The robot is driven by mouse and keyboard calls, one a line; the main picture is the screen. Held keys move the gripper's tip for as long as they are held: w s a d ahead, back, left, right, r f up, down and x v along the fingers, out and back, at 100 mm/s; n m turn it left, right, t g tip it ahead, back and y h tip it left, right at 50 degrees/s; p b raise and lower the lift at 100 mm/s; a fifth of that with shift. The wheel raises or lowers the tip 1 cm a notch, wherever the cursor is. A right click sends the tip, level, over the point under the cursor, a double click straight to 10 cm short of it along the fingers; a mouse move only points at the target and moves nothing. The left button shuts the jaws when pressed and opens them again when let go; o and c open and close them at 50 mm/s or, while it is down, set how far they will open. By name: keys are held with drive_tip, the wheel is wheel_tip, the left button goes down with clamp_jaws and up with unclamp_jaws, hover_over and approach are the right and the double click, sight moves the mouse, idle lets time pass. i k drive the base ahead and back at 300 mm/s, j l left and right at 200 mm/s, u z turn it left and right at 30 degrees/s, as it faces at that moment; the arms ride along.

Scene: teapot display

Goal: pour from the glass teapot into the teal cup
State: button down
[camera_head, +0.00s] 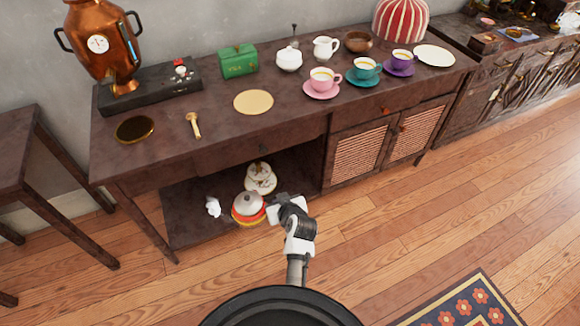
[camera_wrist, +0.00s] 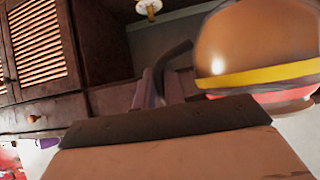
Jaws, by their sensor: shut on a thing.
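The teal cup (camera_head: 365,68) stands upright on a teal saucer on the tabletop, with a yellowish content inside. My gripper (camera_head: 274,210) is low, by the front of the lower shelf, shut on the handle side of a round teapot (camera_head: 247,207). The teapot has a pale domed top and red and yellow bands; whether it is glass is unclear. In the wrist view, the teapot (camera_wrist: 255,50) looks brownish and shiny, with its dark handle (camera_wrist: 172,65) between my fingers (camera_wrist: 162,87). Whether it touches the shelf is unclear.
The table (camera_head: 290,128) overhangs the lower shelf (camera_head: 185,222). On top are a pink cup (camera_head: 322,78), a purple cup (camera_head: 401,58), a green tin (camera_head: 238,60) and a copper samovar (camera_head: 103,45). The tabletop's front middle is fairly clear.

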sight(367, 71)
drive_tip(key=i+l, duration=0.15)
drive_tip(key=l, duration=0.3)
drive_tip(key=i+l, duration=0.1)
drive_tip(key=l, duration=0.35)
drive_tip(key=i+l, duration=0.15)
drive_tip(key=l, duration=0.3)
drive_tip(key=i+l, duration=0.15)
drive_tip(key=l, duration=0.3)
drive_tip(key=i+l, duration=0.15)
drive_tip(key=l, duration=0.3)
drive_tip(key=i+l, duration=0.1)
drive_tip(key=l, duration=0.4)
drive_tip(key=i+l, duration=0.15)
drive_tip(key=l, duration=0.3)
drive_tip(key=i+l, duration=0.15)
drive_tip(key=l, duration=0.3)
